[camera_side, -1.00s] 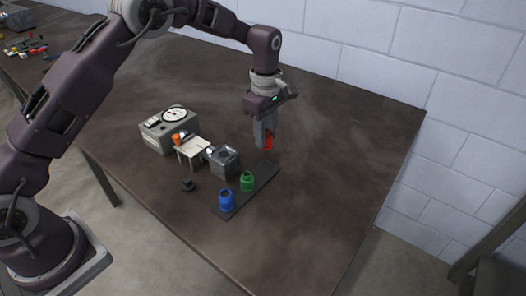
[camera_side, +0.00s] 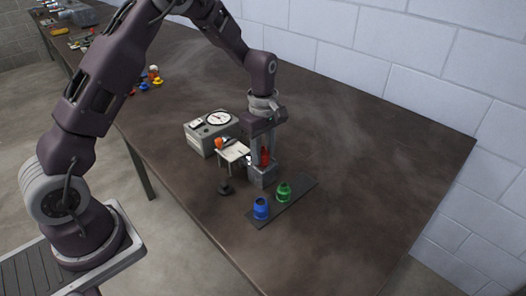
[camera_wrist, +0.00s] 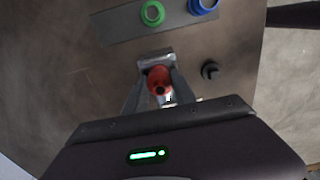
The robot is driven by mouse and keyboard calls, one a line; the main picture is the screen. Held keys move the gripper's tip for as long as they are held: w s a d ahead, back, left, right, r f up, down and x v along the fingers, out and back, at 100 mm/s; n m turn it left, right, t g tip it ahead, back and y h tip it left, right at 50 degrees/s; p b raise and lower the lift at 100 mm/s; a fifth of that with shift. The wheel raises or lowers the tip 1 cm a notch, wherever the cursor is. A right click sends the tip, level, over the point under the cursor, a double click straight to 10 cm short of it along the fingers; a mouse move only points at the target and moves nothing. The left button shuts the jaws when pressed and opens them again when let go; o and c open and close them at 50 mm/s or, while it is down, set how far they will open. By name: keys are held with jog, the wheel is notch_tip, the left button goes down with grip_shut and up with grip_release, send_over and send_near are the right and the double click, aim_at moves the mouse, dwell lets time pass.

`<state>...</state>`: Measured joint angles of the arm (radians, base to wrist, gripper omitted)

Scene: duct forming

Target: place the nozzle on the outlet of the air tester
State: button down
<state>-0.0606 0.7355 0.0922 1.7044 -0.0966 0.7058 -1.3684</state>
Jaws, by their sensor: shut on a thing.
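My gripper (camera_side: 263,158) is shut on a red nozzle (camera_side: 266,156), held between its two fingers. The red nozzle also shows in the wrist view (camera_wrist: 159,78), its dark round opening facing the camera. The nozzle is at the top of a small grey block (camera_side: 263,177); I cannot tell whether it is seated there or just above. The air tester (camera_side: 201,138), a grey box with a round white dial, stands to the left. A pale plate (camera_side: 233,152) with an orange piece (camera_side: 219,143) stands between tester and block. Which part is the outlet is unclear.
A dark strip (camera_side: 302,193) in front of the block carries a green nozzle (camera_side: 284,191) and a blue nozzle (camera_side: 261,208). A small black part (camera_side: 225,187) lies left of the block. Coloured items (camera_side: 152,78) lie far left. The table's right side is clear.

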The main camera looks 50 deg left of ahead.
aim_at(263, 148)
jog(key=shift+f, duration=0.1)
jog(key=c, duration=1)
grip_release()
jog(key=shift+c, duration=0.2)
jog(key=s+d+r+m+t, duration=0.1)
jog(key=s+r+m, duration=0.25)
jog(key=r, duration=1.45)
jog(key=s+d+r+m+t, duration=0.25)
jog(key=s+r+m, duration=0.35)
jog(key=s, duration=0.5)
jog(key=s+d+f+m+t, duration=0.1)
jog(key=s+f+m+t, duration=0.1)
jog(key=s+m, duration=0.6)
jog(key=s, duration=0.6)
jog(key=shift+d+f, duration=0.3)
jog(key=shift+f, duration=0.05)
